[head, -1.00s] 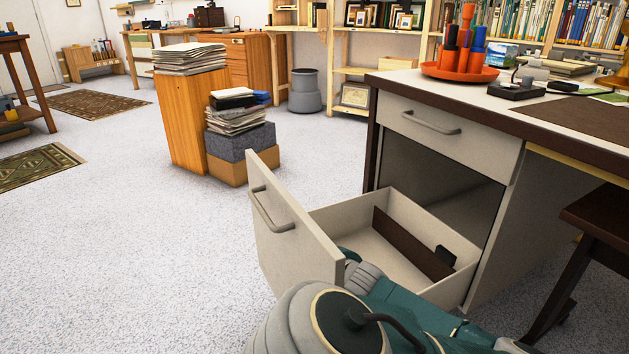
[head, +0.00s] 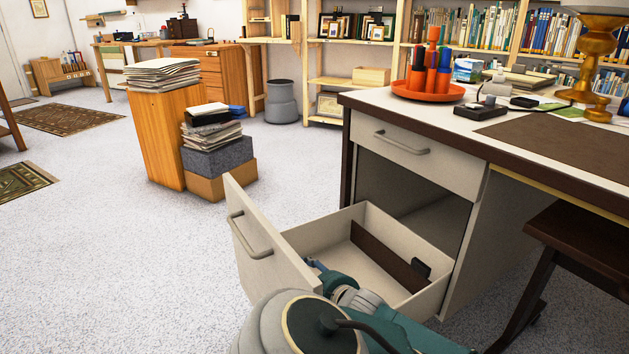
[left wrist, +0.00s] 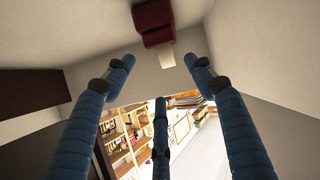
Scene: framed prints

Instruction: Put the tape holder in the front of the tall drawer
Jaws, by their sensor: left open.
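The tall drawer (head: 270,240) is pulled out from the desk, with a handle on its front panel. A dark brown divider (head: 385,255) stands inside it. My left gripper (head: 316,265) is in the drawer just behind the front panel; only a blue part of it shows in the head view. In the left wrist view its blue fingers (left wrist: 160,75) are spread, with nothing between them. A dark red block, likely the tape holder (left wrist: 153,22), is beyond the fingertips against a pale drawer surface, apart from them. The front panel and my arm hide that spot in the head view.
A small black object (head: 420,268) is at the divider's right end. The desk top (head: 375,97) holds an orange pen tray (head: 428,92) and a gold lamp (head: 597,60). A dark stool (head: 580,235) stands at right.

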